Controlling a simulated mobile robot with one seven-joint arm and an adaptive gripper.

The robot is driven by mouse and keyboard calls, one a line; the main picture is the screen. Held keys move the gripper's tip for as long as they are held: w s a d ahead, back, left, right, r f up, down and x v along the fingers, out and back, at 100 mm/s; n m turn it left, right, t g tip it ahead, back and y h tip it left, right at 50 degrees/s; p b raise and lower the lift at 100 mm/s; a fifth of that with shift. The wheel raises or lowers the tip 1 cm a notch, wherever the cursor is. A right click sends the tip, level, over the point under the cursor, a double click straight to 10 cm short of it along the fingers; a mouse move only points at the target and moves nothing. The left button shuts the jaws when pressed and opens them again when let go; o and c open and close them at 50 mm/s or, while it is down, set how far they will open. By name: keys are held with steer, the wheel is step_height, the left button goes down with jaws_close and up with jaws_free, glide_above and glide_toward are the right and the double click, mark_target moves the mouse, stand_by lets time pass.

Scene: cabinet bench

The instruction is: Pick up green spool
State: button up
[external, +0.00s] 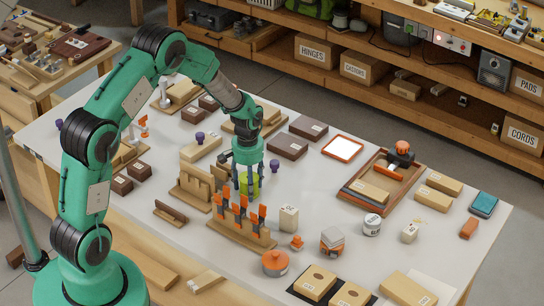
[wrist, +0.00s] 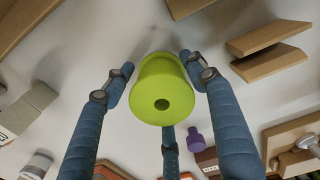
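The green spool (external: 243,187) is on the white table, directly below my gripper (external: 247,182) and partly hidden by its fingers in the external view. In the wrist view the yellow-green spool (wrist: 165,85) fills the middle, with the hole in its end facing the camera. My gripper's blue fingers (wrist: 158,80) stand around it, one left, one right and one below. A gap shows between the left finger and the spool; the right fingertip is very close to its edge. The gripper looks open, and I cannot tell whether any finger touches.
Close in front is a wooden rack with orange-handled tools (external: 240,218). Wooden blocks (external: 196,183) stand just left. A small purple piece (external: 274,165) is just right, also seen in the wrist view (wrist: 195,139). A white box (external: 289,218) stands front right.

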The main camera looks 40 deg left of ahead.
steer(key=c, duration=0.7)
steer(key=shift+o, duration=0.2)
steer(key=shift+r, duration=0.1)
step_height(320, 180, up, 10)
steer(key=shift+f+p, duration=0.1)
steer(key=shift+p, duration=1)
